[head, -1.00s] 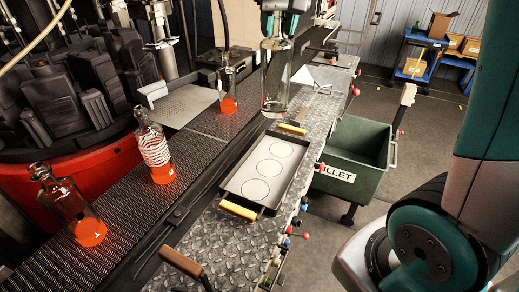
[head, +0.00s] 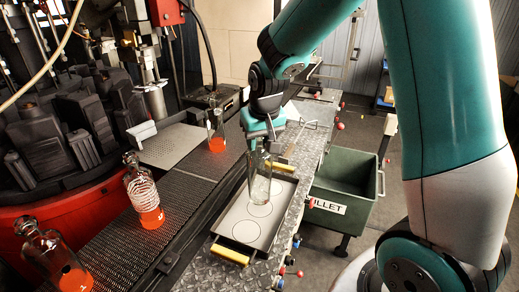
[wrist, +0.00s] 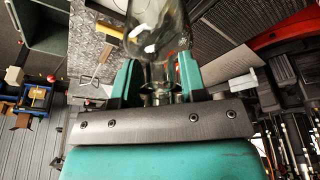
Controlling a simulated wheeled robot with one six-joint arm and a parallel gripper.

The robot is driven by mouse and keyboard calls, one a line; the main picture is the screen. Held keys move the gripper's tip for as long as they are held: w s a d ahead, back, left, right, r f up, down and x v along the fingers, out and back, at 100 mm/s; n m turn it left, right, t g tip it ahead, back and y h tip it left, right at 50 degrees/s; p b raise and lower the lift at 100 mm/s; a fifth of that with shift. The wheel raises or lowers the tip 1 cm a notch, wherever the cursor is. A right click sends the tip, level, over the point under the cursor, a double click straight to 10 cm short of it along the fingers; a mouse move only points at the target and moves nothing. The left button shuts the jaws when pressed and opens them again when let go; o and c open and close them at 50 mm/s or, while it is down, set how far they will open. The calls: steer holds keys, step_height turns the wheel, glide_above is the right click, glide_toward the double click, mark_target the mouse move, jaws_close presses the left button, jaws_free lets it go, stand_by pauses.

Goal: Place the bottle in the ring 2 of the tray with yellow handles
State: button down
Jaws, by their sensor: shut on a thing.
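My gripper (head: 264,138) is shut on the neck of a clear glass bottle (head: 260,178) and holds it upright. The bottle also shows between the green fingers in the wrist view (wrist: 157,30). The tray (head: 217,234) lies on the tread-plate ledge, with a near yellow handle (head: 231,254) and a far one partly behind the bottle. Its pale floor has three rings in a row. The bottle's base appears over the middle ring (head: 259,210); I cannot tell whether it touches. No ring numbers are readable.
Several bottles with glowing orange bases, such as the wrapped one (head: 143,195), stand on the dark conveyor (head: 150,235) left of the tray. A green cart (head: 345,185) stands on the right. A red-based machine with dark moulds is at far left.

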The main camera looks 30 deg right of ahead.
mark_target(260, 148)
steer(key=shift+f, duration=1.65)
steer(key=shift+f, duration=0.15)
steer(key=c, duration=0.7)
jaws_free()
steer(key=d+b+v, duration=0.1)
steer(key=v, duration=1.1)
steer(key=s+a+n+g+y, duration=0.1)
steer(key=s+a+n, duration=0.2)
steer(key=s+a, duration=0.3)
steer(key=s+a+n+g+y, duration=0.1)
steer(key=s+a+n+y, duration=0.1)
steer(key=s+a, duration=0.4)
steer(key=s+a+n+g+y, duration=0.1)
steer(key=s+a+n, duration=0.3)
steer(key=s, duration=0.5)
steer(key=shift+s+a+f+y, duration=0.15)
steer(key=shift+a+y, duration=0.05)
steer(key=shift+a, duration=0.35)
steer(key=shift+s+a+f+y, duration=0.15)
steer(key=shift+a+y, duration=0.05)
steer(key=shift+a, duration=0.4)
